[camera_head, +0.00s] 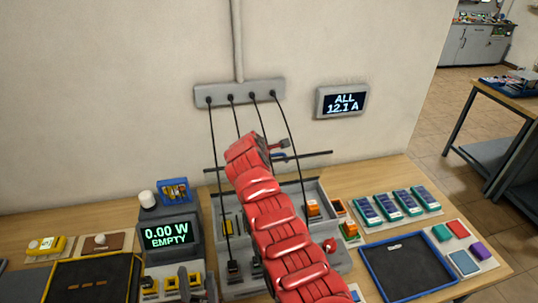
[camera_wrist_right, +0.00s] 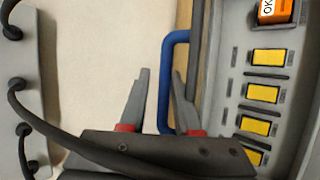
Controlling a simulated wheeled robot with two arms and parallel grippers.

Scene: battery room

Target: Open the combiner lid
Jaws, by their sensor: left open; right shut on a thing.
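The grey combiner box (camera_head: 327,195) sits on the wooden bench, with several black cables running into it from the wall. Its lid (camera_head: 318,154) shows as a thin dark bar, seen nearly edge-on above the box's far side; the interior is uncovered below. The lid's blue handle (camera_wrist_right: 166,75) stands between the fingers of my right gripper (camera_wrist_right: 160,98), which is shut on it. The handle also shows small in the head view (camera_head: 279,157). My red right arm hides the box's middle.
A meter (camera_head: 168,234) reading "0.00 W EMPTY" stands left of the box. A black tray (camera_head: 62,263) lies farther left, a blue-rimmed tray (camera_head: 366,262) to the right. Solar-panel-like modules (camera_head: 408,203) lie behind it. The wall display (camera_head: 342,102) reads "ALL 12.1 A".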

